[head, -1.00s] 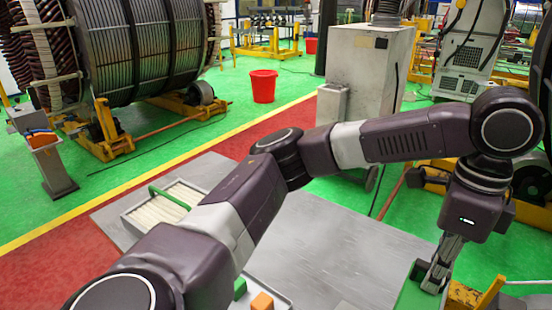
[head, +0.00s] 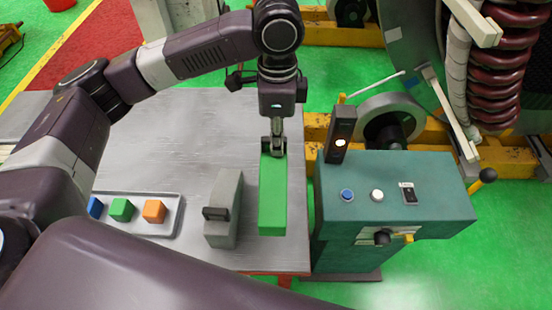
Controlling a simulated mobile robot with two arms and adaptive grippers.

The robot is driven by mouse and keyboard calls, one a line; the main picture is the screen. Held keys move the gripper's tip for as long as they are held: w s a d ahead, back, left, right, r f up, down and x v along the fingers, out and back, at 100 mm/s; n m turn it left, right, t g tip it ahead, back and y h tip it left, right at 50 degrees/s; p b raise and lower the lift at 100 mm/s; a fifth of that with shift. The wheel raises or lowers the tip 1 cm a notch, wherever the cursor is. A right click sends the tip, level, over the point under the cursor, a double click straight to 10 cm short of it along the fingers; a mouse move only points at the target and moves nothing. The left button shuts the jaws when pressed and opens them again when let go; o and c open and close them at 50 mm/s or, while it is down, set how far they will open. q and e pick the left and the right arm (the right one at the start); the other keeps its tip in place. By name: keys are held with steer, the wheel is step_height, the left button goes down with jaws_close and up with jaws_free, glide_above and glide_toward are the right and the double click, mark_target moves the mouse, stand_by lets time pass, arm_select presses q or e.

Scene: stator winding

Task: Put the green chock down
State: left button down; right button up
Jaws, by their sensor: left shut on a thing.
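The green chock (head: 272,198) is a long green block in the middle of the head view, over the right edge of the grey table (head: 170,130). My left gripper (head: 273,150) is shut on its far end from above. I cannot tell whether the chock's underside touches the table top. A grey wedge-shaped chock with a dark handle (head: 224,205) sits on the table just left of the green chock, apart from it. My right gripper is out of view.
A tray (head: 174,222) with blue, green and orange blocks lies at the table's front left. A teal control console (head: 440,190) with buttons stands close right of the green chock. A large coil machine (head: 495,75) is behind it. The table's middle is clear.

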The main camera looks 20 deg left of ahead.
mark_target(277, 165)
arm_select(q)
step_height(277, 165, down, 8)
steer(key=shift+r+p, duration=0.25)
steer(key=shift+p, duration=0.3)
steer(key=shift+f, duration=0.45)
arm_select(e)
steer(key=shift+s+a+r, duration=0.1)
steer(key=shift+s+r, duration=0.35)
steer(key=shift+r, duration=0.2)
arm_select(q)
steer(key=c, duration=1.9)
jaws_free()
steer(key=shift+s+f, duration=0.1)
steer(key=shift+c, duration=0.2)
steer(key=r+b, duration=0.2)
steer(key=r, duration=0.9)
steer(key=shift+w, duration=0.2)
steer(key=shift+r+b, duration=0.3)
steer(key=shift+r, duration=0.3)
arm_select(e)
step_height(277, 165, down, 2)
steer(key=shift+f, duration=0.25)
